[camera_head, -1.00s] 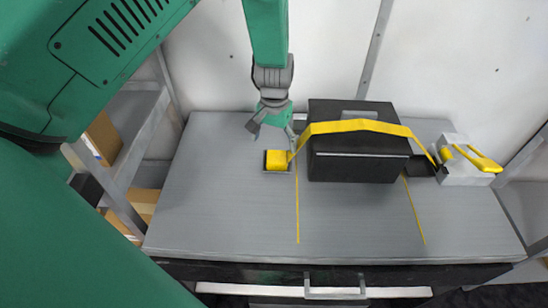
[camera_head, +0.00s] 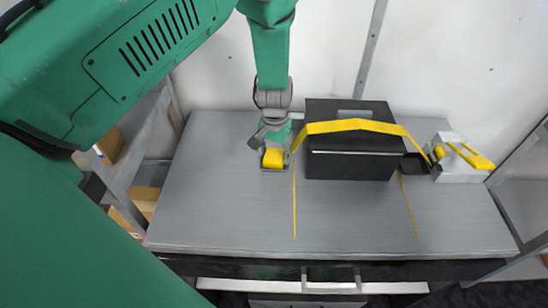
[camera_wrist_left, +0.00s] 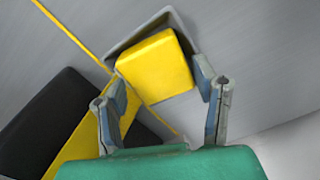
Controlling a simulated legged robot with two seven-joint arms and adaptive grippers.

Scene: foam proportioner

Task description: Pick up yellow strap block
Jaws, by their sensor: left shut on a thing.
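The yellow strap block (camera_head: 273,158) sits at the left of the black case, at the end of the yellow strap (camera_head: 352,126). In the left wrist view the block (camera_wrist_left: 156,68) lies in a shallow dark tray (camera_wrist_left: 126,42). My left gripper (camera_head: 272,146) is down at the block from above and is shut on it. In the wrist view its two fingers (camera_wrist_left: 164,92) stand on either side of the block's near end. My right gripper is not in view.
The black case (camera_head: 350,150) stands on the grey table (camera_head: 230,215) with the strap over it. A white and grey ratchet device with a yellow handle (camera_head: 470,157) stands at the right. Thin yellow lines (camera_head: 294,210) run on the table. The table's front left is clear.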

